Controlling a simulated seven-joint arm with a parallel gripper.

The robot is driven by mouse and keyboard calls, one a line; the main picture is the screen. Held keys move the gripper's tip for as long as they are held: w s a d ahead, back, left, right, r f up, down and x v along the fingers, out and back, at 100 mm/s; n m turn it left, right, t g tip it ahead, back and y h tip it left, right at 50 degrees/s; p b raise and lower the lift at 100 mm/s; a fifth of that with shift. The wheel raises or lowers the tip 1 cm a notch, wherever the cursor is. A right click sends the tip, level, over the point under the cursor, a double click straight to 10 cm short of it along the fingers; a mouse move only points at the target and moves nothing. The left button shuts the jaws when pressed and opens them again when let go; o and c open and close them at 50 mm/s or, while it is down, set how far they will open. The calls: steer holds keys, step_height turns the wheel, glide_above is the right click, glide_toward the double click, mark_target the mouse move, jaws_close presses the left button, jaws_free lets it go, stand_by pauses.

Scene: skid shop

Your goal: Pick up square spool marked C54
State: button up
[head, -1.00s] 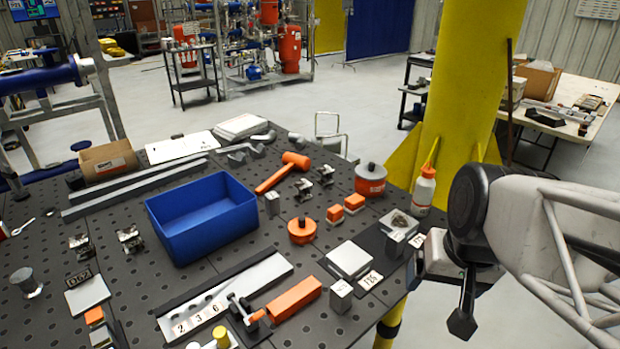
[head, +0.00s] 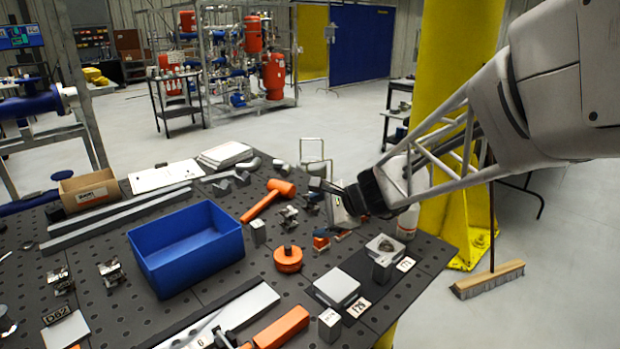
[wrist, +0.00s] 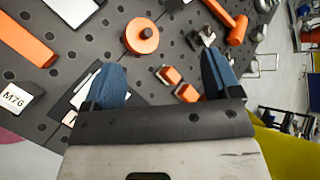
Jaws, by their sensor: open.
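No mark C54 can be read in any view, so I cannot tell which piece is the square spool. Two small square orange pieces lie close together; in the wrist view one (wrist: 170,75) is beyond the other (wrist: 187,92), between my spread fingers. In the head view one orange piece (head: 321,243) shows under my gripper (head: 335,212), which hides part of the pair. In the wrist view my gripper (wrist: 163,80) is open and empty, its blue fingers apart above the table. A round orange spool (head: 288,259) stands to the left; it also shows in the wrist view (wrist: 141,36).
A blue bin (head: 190,250) stands left of centre. An orange mallet (head: 268,200) and metal clamps lie behind the pieces. Grey blocks (head: 329,325), a square plate (head: 337,287) and number tags lie in front.

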steer(key=w+a+f+m+t, duration=0.1)
steer(key=w+a+f+m, duration=0.15)
steer(key=w, duration=0.25)
steer(key=w+a+f+m+t, duration=0.1)
steer(key=w+f+m, duration=0.2)
steer(key=w+m, duration=0.15)
steer(key=m+t, duration=0.3)
steer(key=m, duration=0.3)
glide_toward(289, 212)
steer(key=shift+w+a, duration=0.7)
steer(key=shift+a, duration=0.05)
steer(key=shift+w+f+m, duration=0.3)
steer(key=shift+w+f, duration=0.1)
steer(key=shift+f, duration=0.1)
steer(key=shift+a, duration=0.1)
steer(key=shift+x, duration=1.25)
steer(key=shift+x, duration=2.6)
steer(key=shift+s, duration=0.1)
